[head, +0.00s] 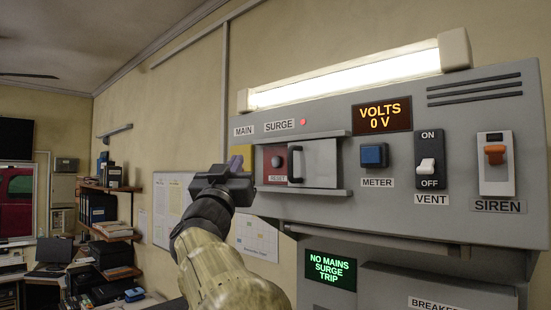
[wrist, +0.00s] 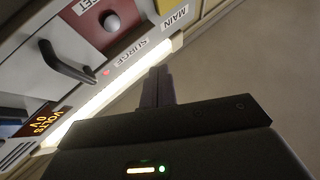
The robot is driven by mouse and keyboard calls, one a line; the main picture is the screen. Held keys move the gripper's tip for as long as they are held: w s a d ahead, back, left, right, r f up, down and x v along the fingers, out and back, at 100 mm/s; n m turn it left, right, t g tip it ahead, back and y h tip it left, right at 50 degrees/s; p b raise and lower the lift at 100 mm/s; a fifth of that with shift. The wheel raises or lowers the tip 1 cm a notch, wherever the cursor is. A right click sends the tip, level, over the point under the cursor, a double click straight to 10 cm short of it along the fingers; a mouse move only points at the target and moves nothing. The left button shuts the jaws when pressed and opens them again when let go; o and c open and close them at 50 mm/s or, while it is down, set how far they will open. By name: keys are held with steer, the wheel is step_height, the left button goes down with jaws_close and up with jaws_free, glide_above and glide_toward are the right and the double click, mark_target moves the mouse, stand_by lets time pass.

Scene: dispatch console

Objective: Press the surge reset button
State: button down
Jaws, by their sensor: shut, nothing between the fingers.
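The surge reset button (head: 277,161) is a small round grey knob on a red plate in a recess, above a RESET label. In the wrist view the button (wrist: 112,21) shows at the top on its red plate. The sliding cover (head: 319,163) with a dark handle (wrist: 65,62) stands to the right of the button in the head view, leaving it uncovered. My gripper (head: 237,163) is shut and empty, left of the recess, in front of the MAIN area. Its closed fingers (wrist: 157,80) look apart from the button; their distance from the panel is unclear.
A red light (head: 304,122) glows beside SURGE. The METER button (head: 374,156), VENT switch (head: 429,160) and SIREN switch (head: 495,154) are further right. VOLTS reads 0 V (head: 383,117); a green screen (head: 330,269) reads NO MAINS SURGE TRIP. Rails edge the cover.

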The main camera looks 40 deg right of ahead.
mark_target(276, 162)
steer(key=shift+d, duration=0.1)
stand_by(0.3)
steer(key=shift+w+d+b, duration=0.15)
steer(key=shift+d, duration=2)
steer(key=shift+w+d+b, duration=0.15)
steer(key=shift+d, duration=2)
steer(key=shift+d, duration=0.2)
steer(key=shift+w+d, duration=0.1)
steer(key=shift+d, duration=0.05)
